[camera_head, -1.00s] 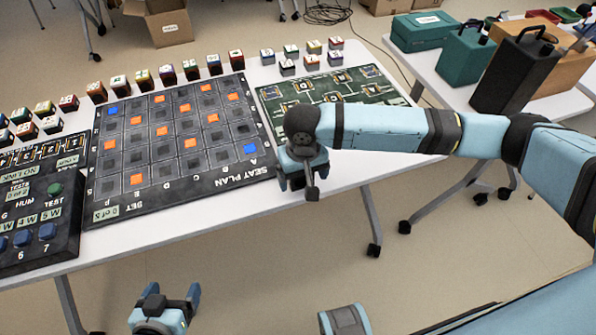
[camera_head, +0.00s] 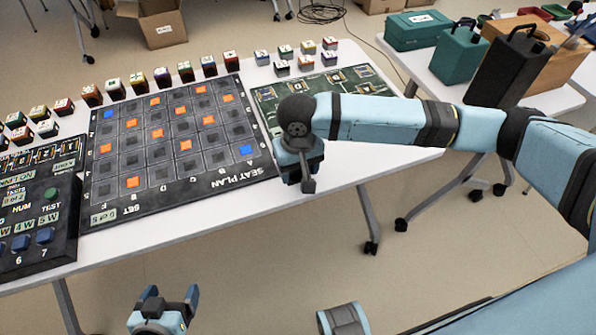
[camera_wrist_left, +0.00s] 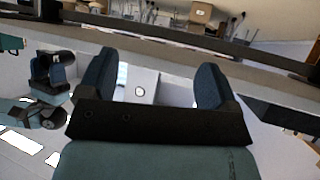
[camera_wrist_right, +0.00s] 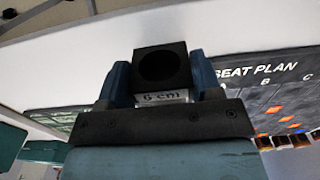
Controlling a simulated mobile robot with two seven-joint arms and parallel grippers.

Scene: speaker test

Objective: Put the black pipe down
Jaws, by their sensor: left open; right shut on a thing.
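The black pipe (camera_wrist_right: 162,68) shows in the right wrist view as a dark square block with a round hole, its open end facing the camera. A pale label on it reads "6 cm". My right gripper (camera_wrist_right: 163,85) is shut on it, one blue finger on each side. In the head view my right gripper (camera_head: 303,172) hangs at the table's front edge, right of the seat plan board (camera_head: 218,178). The pipe is hard to make out there. My left gripper (camera_head: 167,300) is open and empty, low in front of the table; its spread fingers show in the left wrist view (camera_wrist_left: 153,90).
A green board (camera_head: 268,98) lies behind my right gripper. Several small labelled blocks (camera_head: 162,76) stand along the seat plan's back edge. A control box (camera_head: 30,250) is at the left. Bare white table (camera_head: 345,165) lies right of my right gripper.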

